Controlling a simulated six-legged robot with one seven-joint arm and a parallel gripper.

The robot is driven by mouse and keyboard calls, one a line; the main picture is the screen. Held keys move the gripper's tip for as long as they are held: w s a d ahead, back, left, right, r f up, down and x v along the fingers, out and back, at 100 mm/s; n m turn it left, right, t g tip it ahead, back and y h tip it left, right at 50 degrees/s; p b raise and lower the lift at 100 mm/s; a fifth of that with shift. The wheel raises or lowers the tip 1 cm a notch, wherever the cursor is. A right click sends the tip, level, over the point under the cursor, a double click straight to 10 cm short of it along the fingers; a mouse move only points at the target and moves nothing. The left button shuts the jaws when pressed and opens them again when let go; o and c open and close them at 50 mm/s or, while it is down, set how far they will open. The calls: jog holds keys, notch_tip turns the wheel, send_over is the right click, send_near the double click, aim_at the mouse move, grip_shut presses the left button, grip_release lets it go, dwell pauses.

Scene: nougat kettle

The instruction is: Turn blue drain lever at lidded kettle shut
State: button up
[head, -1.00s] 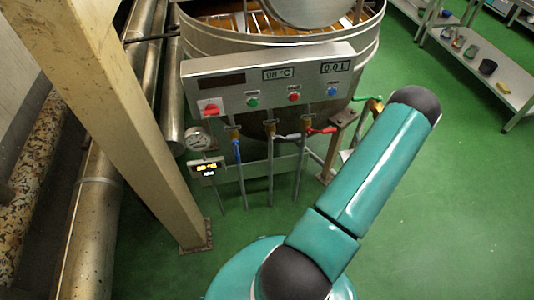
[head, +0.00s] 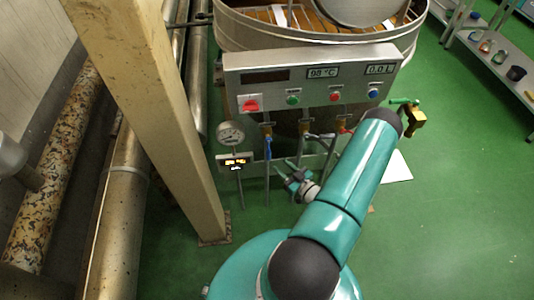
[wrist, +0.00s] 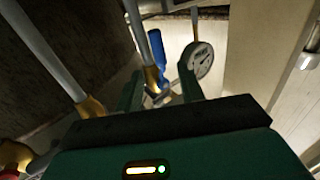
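The blue drain lever (head: 268,147) hangs below the kettle's control panel, roughly in line with its pipe. In the wrist view the blue lever (wrist: 158,50) stands beside a grey pipe, near a brass valve (wrist: 152,78). The steel kettle (head: 240,30) stands at the top of the head view with a round lid (head: 350,8) partly in frame. My gripper (head: 285,167) is just right of and below the blue lever. In the wrist view its two green fingers (wrist: 162,88) are apart, with the valve and lever beyond them. No contact is visible.
A gauge (head: 231,134) and a small display box (head: 234,161) stand left of the lever. A red lever (head: 346,131) and a green lever (head: 404,101) are to the right. A beige column (head: 150,110) rises at left.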

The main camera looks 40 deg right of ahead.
aim_at(270, 156)
jog(key=w, duration=0.9)
jog(key=shift+d, duration=0.1)
grip_shut()
